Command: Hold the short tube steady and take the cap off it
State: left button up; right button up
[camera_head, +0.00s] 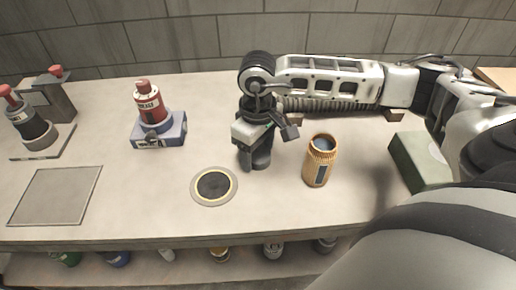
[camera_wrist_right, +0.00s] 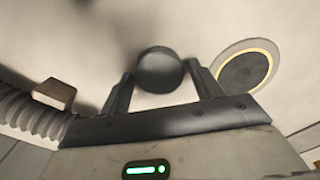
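My right gripper (camera_head: 266,146) points down over a short dark cylinder (camera_head: 262,158) standing on the table, probably the short tube. In the right wrist view, the round dark top of the cylinder (camera_wrist_right: 160,70) lies between the two fingertips, with a narrow gap seeming to show on each side. The fingers look open around it. I cannot make out a seam between a cap and a tube. My left gripper is not in view.
An orange ribbed container (camera_head: 318,166) stands close on the right, a green-grey box (camera_head: 420,160) beyond it. A round dark pad (camera_head: 214,186) lies at front left. A red bottle on a blue-grey base (camera_head: 158,134) and a square plate (camera_head: 54,196) are farther left.

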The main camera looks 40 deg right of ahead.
aim_at(258, 154)
jog(key=shift+o, duration=0.5)
jog(key=shift+r+p, duration=0.4)
jog(key=shift+p, duration=0.05)
notch_tip(258, 154, up, 12)
jog(key=b, duration=0.1)
